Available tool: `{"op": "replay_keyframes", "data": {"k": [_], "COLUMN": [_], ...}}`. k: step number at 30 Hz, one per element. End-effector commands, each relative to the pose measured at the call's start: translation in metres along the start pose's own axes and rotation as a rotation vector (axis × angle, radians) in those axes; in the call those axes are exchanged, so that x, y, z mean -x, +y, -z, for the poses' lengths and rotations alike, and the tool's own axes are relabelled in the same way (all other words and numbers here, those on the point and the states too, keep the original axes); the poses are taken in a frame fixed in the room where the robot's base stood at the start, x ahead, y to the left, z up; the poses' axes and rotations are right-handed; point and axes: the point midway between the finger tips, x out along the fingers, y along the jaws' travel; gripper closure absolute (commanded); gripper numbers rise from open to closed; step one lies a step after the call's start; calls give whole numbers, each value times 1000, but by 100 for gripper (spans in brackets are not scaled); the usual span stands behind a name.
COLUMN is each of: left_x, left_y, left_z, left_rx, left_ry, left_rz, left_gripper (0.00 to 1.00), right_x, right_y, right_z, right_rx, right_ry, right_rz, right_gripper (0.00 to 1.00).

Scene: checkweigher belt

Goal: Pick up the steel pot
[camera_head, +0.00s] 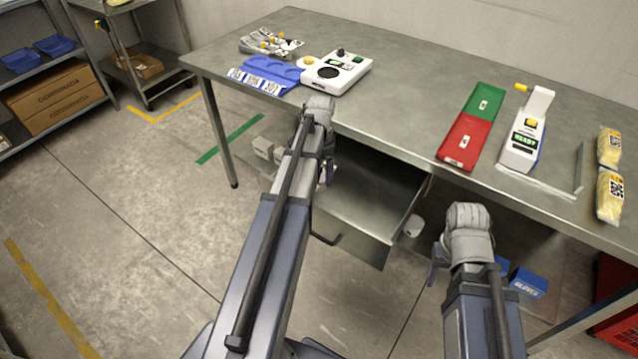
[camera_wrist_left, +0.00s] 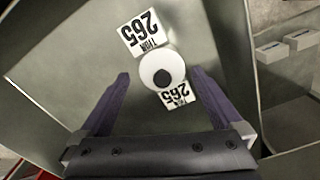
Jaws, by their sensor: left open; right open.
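In the left wrist view a small round pale thing with a dark knob (camera_wrist_left: 160,71), likely the steel pot seen from above, is in the open metal drawer (camera_wrist_left: 70,60). My left gripper (camera_wrist_left: 160,90) is open, with one finger on each side of it; I cannot tell whether they touch it. In the head view the left gripper (camera_head: 328,172) hangs over the drawer (camera_head: 356,228), mostly hidden by its own arm, and I cannot make out the pot there. My right gripper (camera_head: 437,268) is open in front of the table, partly hidden by its wrist.
White cards marked 265 (camera_wrist_left: 146,33) lie beside the round thing. The steel table (camera_head: 410,100) holds a white scale (camera_head: 352,78), a blue tray (camera_head: 262,79), a red and green plate (camera_head: 462,142), a white device (camera_head: 524,140) and yellow packs (camera_head: 609,197). The drawer walls stand close around.

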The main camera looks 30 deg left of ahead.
Motion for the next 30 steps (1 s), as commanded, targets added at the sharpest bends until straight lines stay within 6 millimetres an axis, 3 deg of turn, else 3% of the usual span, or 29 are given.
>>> {"op": "replay_keyframes", "data": {"k": [9, 19, 30], "left_x": [-42, -43, -43], "left_y": [-3, -3, -3], "left_z": [-2, -2, -2], "left_rx": [0, 0, 0], "left_ry": [0, 0, 0], "left_rz": [0, 0, 0], "left_gripper": [0, 1, 43], "right_x": [-42, -43, -43], "right_y": [-4, -4, -4], "right_z": [2, 2, 2], "right_rx": [0, 0, 0], "right_ry": [0, 0, 0], "right_rz": [0, 0, 0], "right_gripper": [50, 50, 50]}}
